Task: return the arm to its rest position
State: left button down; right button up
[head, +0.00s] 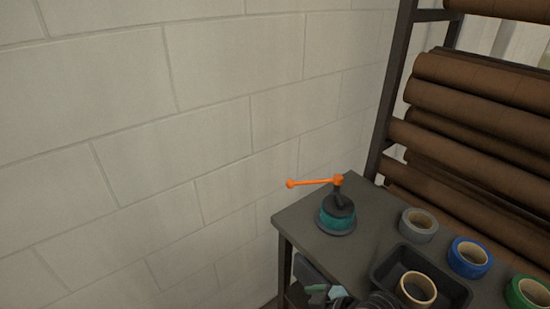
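Dark shapes with pale teal parts (322,290) show at the bottom edge, by the near side of the table. They are cut off by the frame, and I cannot tell what they are.
A dark grey table (377,215) stands against a pale block wall (150,150). It holds a teal-and-black device with an orange crank (338,215), a black tray (455,292) with a tan tape roll (402,291), and grey (433,229), blue (484,262) and green (514,296) rolls. Brown rolls (465,115) fill a rack behind.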

pick_arm(q)
jog(key=shift+s+a+f, duration=0.25)
jog(key=shift+s+f, duration=0.15)
jog(key=shift+f, duration=0.1)
pick_arm(e)
jog(key=s+d+f+m+t+h, duration=0.2)
jog(key=s+d+f+m+h, duration=0.1)
jog(key=s+d, duration=0.4)
jog(key=s+d+f+m+t+h, duration=0.2)
jog(key=s+d+f+m, duration=0.4)
jog(key=s, duration=0.4)
notch_tip(320, 180, down, 2)
jog(key=shift+s+d+f+h, duration=0.2)
jog(key=shift+s+d+h, duration=0.15)
jog(key=shift+d+h, duration=0.25)
jog(key=shift+d, duration=0.1)
